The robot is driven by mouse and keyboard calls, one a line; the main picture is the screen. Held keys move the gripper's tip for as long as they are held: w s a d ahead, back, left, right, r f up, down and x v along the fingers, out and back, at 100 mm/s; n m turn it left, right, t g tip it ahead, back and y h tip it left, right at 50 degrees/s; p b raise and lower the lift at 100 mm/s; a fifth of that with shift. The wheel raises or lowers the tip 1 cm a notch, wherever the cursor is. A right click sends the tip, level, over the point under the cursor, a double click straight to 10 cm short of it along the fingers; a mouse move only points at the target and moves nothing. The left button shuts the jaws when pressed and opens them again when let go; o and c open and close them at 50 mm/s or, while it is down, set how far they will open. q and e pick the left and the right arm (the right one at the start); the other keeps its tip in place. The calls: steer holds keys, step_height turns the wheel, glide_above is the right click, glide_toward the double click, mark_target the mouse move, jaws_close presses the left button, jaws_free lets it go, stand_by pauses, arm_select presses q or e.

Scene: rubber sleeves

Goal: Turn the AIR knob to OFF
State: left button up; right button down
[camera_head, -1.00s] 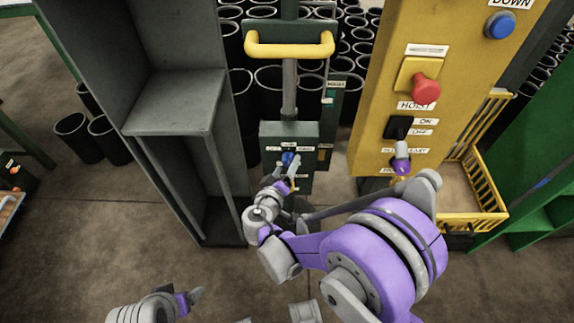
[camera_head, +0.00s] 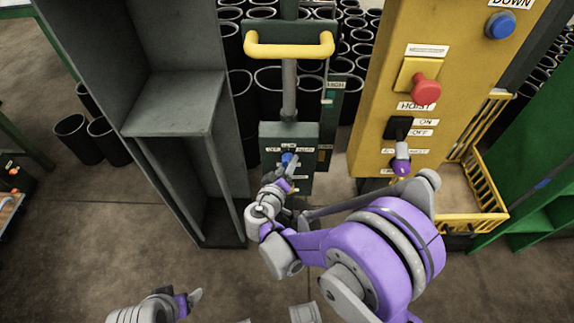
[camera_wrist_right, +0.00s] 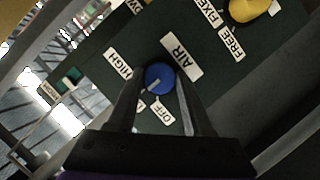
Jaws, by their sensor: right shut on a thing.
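The blue AIR knob (camera_wrist_right: 159,77) sits on a dark green panel, with the AIR label (camera_wrist_right: 181,57) beside it. The HIGH label (camera_wrist_right: 118,64) and OFF label (camera_wrist_right: 161,110) are around it, and another label is partly hidden by a finger. The pale mark on the knob points to the lower left in the right wrist view. My right gripper (camera_wrist_right: 160,88) has a finger on each side of the knob and is shut on it. In the head view the knob (camera_head: 288,158) shows just beyond my right gripper (camera_head: 287,170). My left gripper (camera_head: 195,297) is low, away from the panel; its jaw opening is unclear.
A yellow handle (camera_head: 289,49) stands above the panel. A yellow hoist post (camera_head: 385,110) with a red button (camera_head: 426,88) rises to the right. A grey shelf cabinet (camera_head: 178,103) stands close on the left. Black sleeves fill the back.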

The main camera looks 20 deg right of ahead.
steer(key=n+h+b, duration=0.1)
steer(key=n, duration=0.1)
steer(key=n+h+b, duration=0.1)
steer(key=shift+a+f+n, duration=0.15)
steer(key=shift+f+n, duration=0.05)
steer(key=shift+n, duration=0.2)
steer(key=shift+n+t+h+b, duration=0.6)
steer(key=shift+n+t+b, duration=0.3)
steer(key=shift+n, duration=0.8)
steer(key=shift+c, duration=1.6)
jaws_free()
